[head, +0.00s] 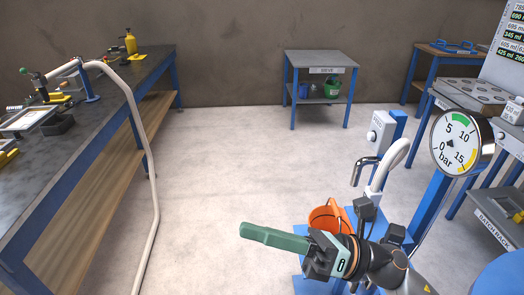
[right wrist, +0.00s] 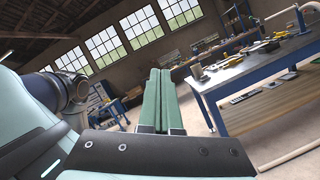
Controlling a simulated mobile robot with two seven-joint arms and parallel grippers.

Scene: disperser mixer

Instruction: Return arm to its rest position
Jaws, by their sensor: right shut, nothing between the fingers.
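My right gripper (head: 262,235) is in the lower middle of the head view, its green fingers pointing left above the floor. In the right wrist view its two green fingers (right wrist: 158,98) lie side by side, shut with nothing between them. The arm behind it comes in from the lower right. My left gripper does not show in the head view.
A pressure gauge (head: 462,142) is at right. A long workbench (head: 85,115) with tools runs along the left. A small table (head: 318,57) stands at the back. The middle floor is clear.

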